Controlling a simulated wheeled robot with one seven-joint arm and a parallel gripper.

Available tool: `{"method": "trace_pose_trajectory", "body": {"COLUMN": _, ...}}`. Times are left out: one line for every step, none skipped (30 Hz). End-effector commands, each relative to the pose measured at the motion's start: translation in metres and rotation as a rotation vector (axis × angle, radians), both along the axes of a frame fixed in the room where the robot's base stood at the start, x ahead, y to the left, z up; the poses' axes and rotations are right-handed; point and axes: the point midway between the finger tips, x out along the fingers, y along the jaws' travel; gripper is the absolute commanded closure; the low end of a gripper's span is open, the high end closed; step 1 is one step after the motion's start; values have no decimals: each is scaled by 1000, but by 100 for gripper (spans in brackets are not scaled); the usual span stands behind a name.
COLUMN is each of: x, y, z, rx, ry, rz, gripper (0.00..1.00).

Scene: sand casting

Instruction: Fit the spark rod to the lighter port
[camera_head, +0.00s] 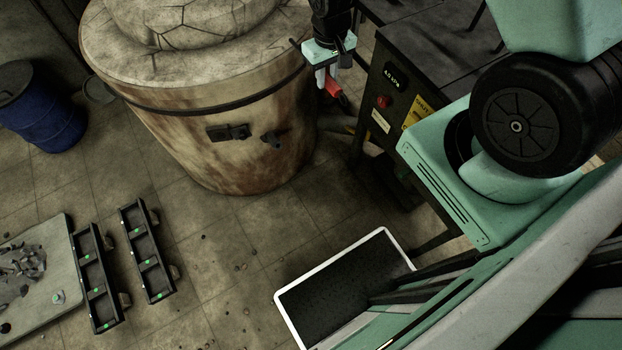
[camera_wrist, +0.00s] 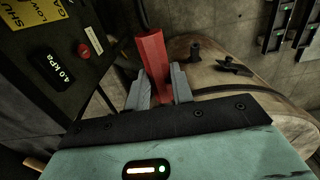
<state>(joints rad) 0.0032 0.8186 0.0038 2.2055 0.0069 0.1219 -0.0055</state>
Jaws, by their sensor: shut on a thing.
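My gripper (camera_head: 324,78) is shut on the red spark rod (camera_head: 333,88), beside the upper right side of the furnace (camera_head: 185,125). In the wrist view the red rod (camera_wrist: 152,58) stands between the two grey fingers and points away from my gripper (camera_wrist: 160,84). A short dark pipe stub on the furnace wall (camera_head: 273,139), which looks like the lighter port, is below and left of the rod in the head view. In the wrist view this stub (camera_wrist: 196,49) is right of the rod, apart from it. The rod's held end is partly hidden by the fingers.
A dark control cabinet (camera_head: 392,100) with a 4.0 kPa display, red button and yellow sign stands close right of my gripper. A dark hatch (camera_head: 228,132) is left of the stub. A blue drum (camera_head: 45,115) and black racks (camera_head: 147,252) stand on the floor, left. Floor before the furnace is mostly clear.

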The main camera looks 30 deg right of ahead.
Motion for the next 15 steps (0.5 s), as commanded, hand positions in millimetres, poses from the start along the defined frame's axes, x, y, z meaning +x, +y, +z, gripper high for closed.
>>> {"method": "trace_pose_trajectory", "body": {"x": -3, "y": 1, "z": -23, "rx": 6, "ry": 9, "rz": -5, "gripper": 100}}
{"method": "trace_pose_trajectory", "body": {"x": -6, "y": 2, "z": -33, "rx": 11, "ry": 17, "rz": -8, "gripper": 100}}
{"method": "trace_pose_trajectory", "body": {"x": -10, "y": 4, "z": -48, "rx": 20, "ry": 29, "rz": -11, "gripper": 100}}
{"method": "trace_pose_trajectory", "body": {"x": -13, "y": 6, "z": -58, "rx": 29, "ry": 39, "rz": -16, "gripper": 100}}
{"method": "trace_pose_trajectory", "body": {"x": -17, "y": 8, "z": -71, "rx": 38, "ry": 51, "rz": -20, "gripper": 100}}
{"method": "trace_pose_trajectory", "body": {"x": -23, "y": 11, "z": -88, "rx": 54, "ry": 70, "rz": -28, "gripper": 100}}
{"method": "trace_pose_trajectory", "body": {"x": -27, "y": 15, "z": -99, "rx": 67, "ry": 84, "rz": -32, "gripper": 100}}
{"method": "trace_pose_trajectory", "body": {"x": -32, "y": 17, "z": -111, "rx": 81, "ry": 99, "rz": -39, "gripper": 100}}
{"method": "trace_pose_trajectory", "body": {"x": -39, "y": 22, "z": -125, "rx": 101, "ry": 122, "rz": -45, "gripper": 100}}
{"method": "trace_pose_trajectory", "body": {"x": -44, "y": 26, "z": -135, "rx": 116, "ry": 137, "rz": -51, "gripper": 100}}
{"method": "trace_pose_trajectory", "body": {"x": -49, "y": 29, "z": -143, "rx": 133, "ry": 153, "rz": -55, "gripper": 100}}
{"method": "trace_pose_trajectory", "body": {"x": -55, "y": 34, "z": -153, "rx": 154, "ry": 173, "rz": -62, "gripper": 100}}
{"method": "trace_pose_trajectory", "body": {"x": -60, "y": 38, "z": -161, "rx": 172, "ry": 188, "rz": -67, "gripper": 100}}
{"method": "trace_pose_trajectory", "body": {"x": -65, "y": 42, "z": -168, "rx": 189, "ry": 204, "rz": -70, "gripper": 100}}
{"method": "trace_pose_trajectory", "body": {"x": -71, "y": 48, "z": -176, "rx": 212, "ry": 223, "rz": -76, "gripper": 100}}
